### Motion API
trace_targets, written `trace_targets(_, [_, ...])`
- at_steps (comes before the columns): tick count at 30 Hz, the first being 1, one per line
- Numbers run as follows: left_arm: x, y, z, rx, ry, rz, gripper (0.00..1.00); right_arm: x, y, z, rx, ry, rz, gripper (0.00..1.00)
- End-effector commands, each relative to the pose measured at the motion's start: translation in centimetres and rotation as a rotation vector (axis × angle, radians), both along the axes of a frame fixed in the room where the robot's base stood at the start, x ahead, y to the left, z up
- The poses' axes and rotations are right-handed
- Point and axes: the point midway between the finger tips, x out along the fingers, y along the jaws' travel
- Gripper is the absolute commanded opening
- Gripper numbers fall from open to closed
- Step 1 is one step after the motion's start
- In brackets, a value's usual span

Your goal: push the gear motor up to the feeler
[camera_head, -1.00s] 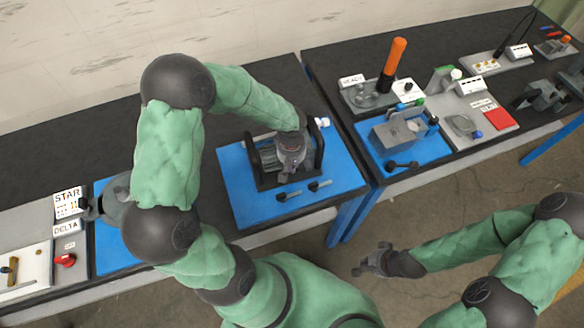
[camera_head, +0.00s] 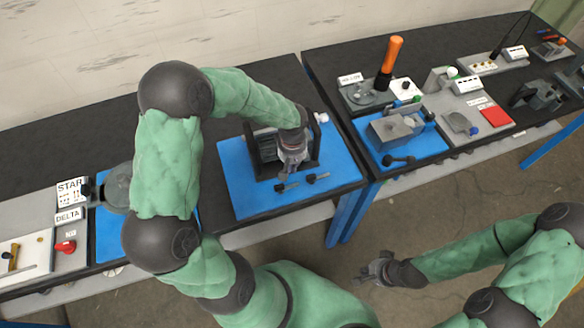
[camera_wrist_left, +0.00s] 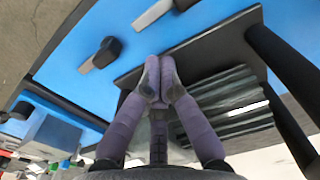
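A black frame (camera_head: 316,148) with a dark ribbed body (camera_head: 264,146) stands on the middle blue mat; the ribbed body also shows in the left wrist view (camera_wrist_left: 235,103). A grey block (camera_head: 392,132) sits on the right-hand blue mat. I cannot tell for certain which is the gear motor, and I cannot make out the feeler. My left gripper (camera_head: 291,170) is low at the front side of the frame. In the left wrist view its fingertips (camera_wrist_left: 159,80) are together, with nothing visible between them. My right gripper (camera_head: 368,275) hangs over the floor, away from the tables.
Two small dark-headed levers (camera_head: 286,187) (camera_head: 318,178) lie on the middle mat before the frame. A dark clamp handle (camera_head: 399,161) lies on the right mat. An orange-handled tool (camera_head: 392,62) stands behind it. A gap separates the two tables.

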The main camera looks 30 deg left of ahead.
Motion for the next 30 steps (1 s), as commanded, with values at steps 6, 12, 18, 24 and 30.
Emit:
trace_targets(6, [0.1,0.0,3.6,0.000,-0.006,0.001,0.00,0.1,0.0,0.7,-0.001,-0.003,0.001,0.00])
trace_targets(12, [0.1,0.0,6.8,0.000,-0.006,0.000,0.00,0.1,0.0,1.2,0.000,-0.002,0.000,0.00])
trace_targets(18, [0.0,0.0,8.7,0.001,-0.002,0.000,0.00,0.1,0.0,1.4,0.000,-0.002,0.000,0.00])
trace_targets(24, [0.0,0.0,9.1,0.001,-0.002,0.000,0.00,0.1,0.0,1.4,0.000,-0.002,0.000,0.00])
trace_targets(30, [0.0,0.0,9.1,0.000,-0.001,0.000,0.00,0.1,0.0,1.4,0.000,-0.002,0.000,0.00])
